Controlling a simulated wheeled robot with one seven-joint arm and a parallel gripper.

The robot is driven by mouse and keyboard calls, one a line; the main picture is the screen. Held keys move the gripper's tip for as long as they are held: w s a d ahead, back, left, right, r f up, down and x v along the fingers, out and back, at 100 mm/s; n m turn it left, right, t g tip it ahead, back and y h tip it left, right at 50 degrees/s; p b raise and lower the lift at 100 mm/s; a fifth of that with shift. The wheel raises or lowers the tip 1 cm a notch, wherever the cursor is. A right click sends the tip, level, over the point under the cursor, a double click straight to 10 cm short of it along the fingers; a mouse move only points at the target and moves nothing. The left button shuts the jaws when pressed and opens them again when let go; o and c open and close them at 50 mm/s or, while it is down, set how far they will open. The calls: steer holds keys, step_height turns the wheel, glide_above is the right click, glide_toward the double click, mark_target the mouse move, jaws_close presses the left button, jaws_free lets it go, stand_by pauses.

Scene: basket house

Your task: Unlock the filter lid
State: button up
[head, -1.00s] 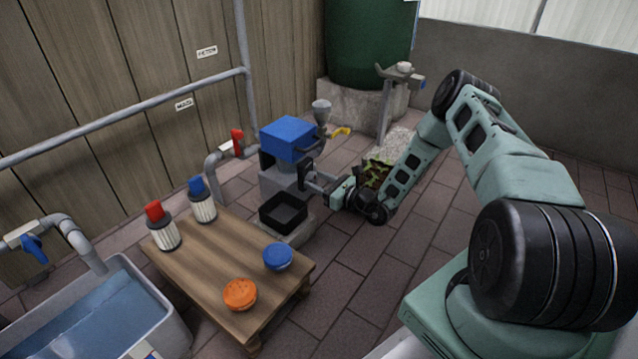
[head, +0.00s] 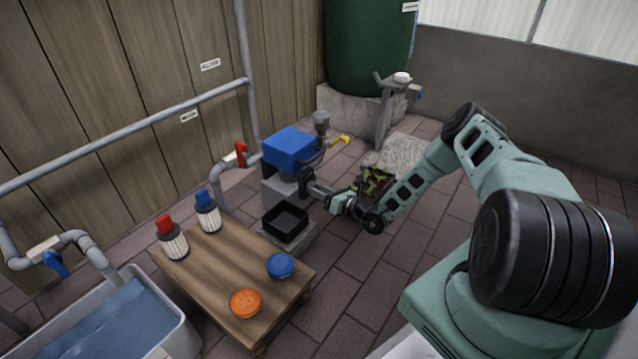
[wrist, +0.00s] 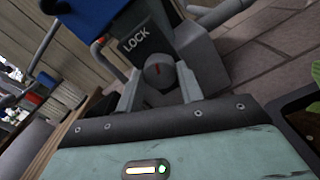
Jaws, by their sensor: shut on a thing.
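The filter is a grey unit with a blue lid (head: 290,147) on a concrete block beyond the wooden table. In the wrist view, part of the blue lid (wrist: 90,14) shows at the top. A dark panel marked "LOCK" (wrist: 136,40) sits above and left of a round grey knob (wrist: 159,72) with a short red mark. My gripper (head: 306,183) reaches the filter's front from the right. In the wrist view its two fingers (wrist: 160,88) are shut on the knob, one on each side.
A black open bin (head: 285,222) stands below the gripper. The wooden table (head: 215,265) holds two filter cartridges, a blue cap (head: 281,265) and an orange cap (head: 246,303). A yellow-handled tap (head: 338,140) is behind the filter. A planter (head: 377,183) lies near my forearm.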

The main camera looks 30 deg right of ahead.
steer(key=m+p, duration=0.4)
steer(key=m, duration=0.7)
steer(key=shift+s+f, duration=0.1)
steer(key=shift+m, duration=0.4)
steer(key=o, duration=1)
steer(key=shift+p, duration=0.3)
steer(key=p+v, duration=0.7)
steer(key=v, duration=1)
steer(key=shift+s, duration=0.2)
